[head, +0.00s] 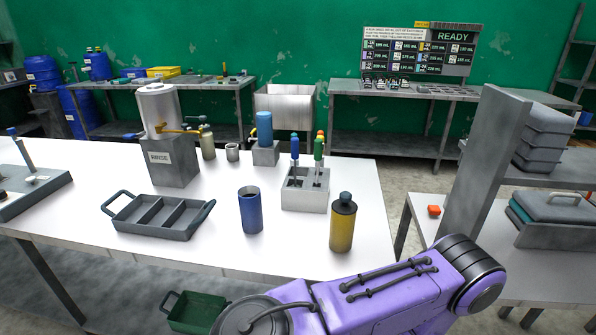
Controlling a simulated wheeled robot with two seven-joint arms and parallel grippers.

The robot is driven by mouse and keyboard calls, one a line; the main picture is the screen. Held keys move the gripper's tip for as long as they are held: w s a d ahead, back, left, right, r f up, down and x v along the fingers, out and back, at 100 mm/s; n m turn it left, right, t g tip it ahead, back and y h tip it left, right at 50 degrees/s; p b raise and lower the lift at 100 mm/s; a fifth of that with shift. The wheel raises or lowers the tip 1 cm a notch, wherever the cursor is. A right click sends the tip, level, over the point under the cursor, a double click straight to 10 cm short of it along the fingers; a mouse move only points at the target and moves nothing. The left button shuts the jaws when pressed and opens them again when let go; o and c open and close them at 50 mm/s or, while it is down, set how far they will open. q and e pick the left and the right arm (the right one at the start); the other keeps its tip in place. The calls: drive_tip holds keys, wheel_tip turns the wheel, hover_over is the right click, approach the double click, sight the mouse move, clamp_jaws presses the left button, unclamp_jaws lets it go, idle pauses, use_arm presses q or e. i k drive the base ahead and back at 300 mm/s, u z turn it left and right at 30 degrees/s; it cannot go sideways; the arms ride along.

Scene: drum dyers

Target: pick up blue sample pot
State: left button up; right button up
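A blue, open-topped cylindrical pot (251,211) stands upright near the front edge of the white table (300,245). Its dark inside shows at the rim. Another blue cylinder (265,127) stands on a small grey block (265,155) farther back. I cannot tell from its look whether it is also a pot. Neither of my grippers shows. A purple arm of mine crosses the bottom right, below the table edge, and its gripper is out of sight.
A divided dark tray (160,238) lies left of the pot. A yellow bottle with a dark top (343,225) stands to its right. A grey holder (305,194) with coloured-handled tools is behind. A rinse stand (172,168) is back left. Bare tabletop surrounds the pot.

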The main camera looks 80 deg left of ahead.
sight(248, 196)
drive_tip(key=z, duration=0.05)
drive_tip(key=k, duration=1)
drive_tip(key=u, duration=1.6)
